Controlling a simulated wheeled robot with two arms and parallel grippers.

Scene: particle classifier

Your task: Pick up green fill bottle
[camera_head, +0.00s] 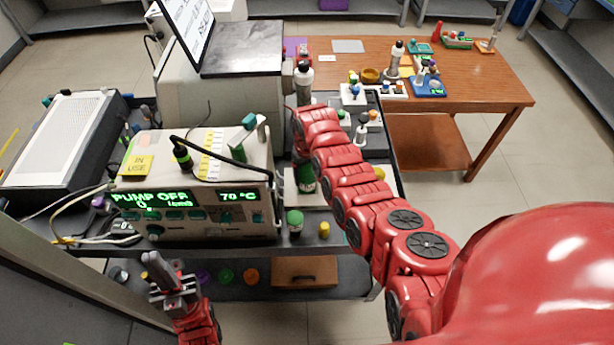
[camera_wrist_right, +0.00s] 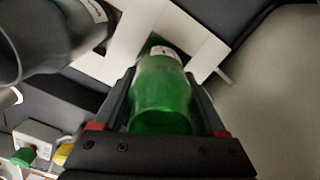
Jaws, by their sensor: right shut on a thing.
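The green fill bottle (camera_wrist_right: 162,95) lies between the two dark fingers of my right gripper (camera_wrist_right: 165,100) in the right wrist view. The fingers touch its sides and are shut on it. In the head view the green bottle (camera_head: 305,178) shows beside my red right arm, above the cart top, and the arm partly covers it. I cannot tell from these views whether its base is off the surface. My left gripper (camera_head: 166,268) is at the lower left in front of the cart, with nothing clearly held. Its finger gap is too small to judge.
The pump box (camera_head: 190,195) with a green display stands left of the bottle. A small green-capped bottle (camera_head: 295,222) is at the cart's front edge. A wooden table (camera_head: 470,85) with several items is at the back right.

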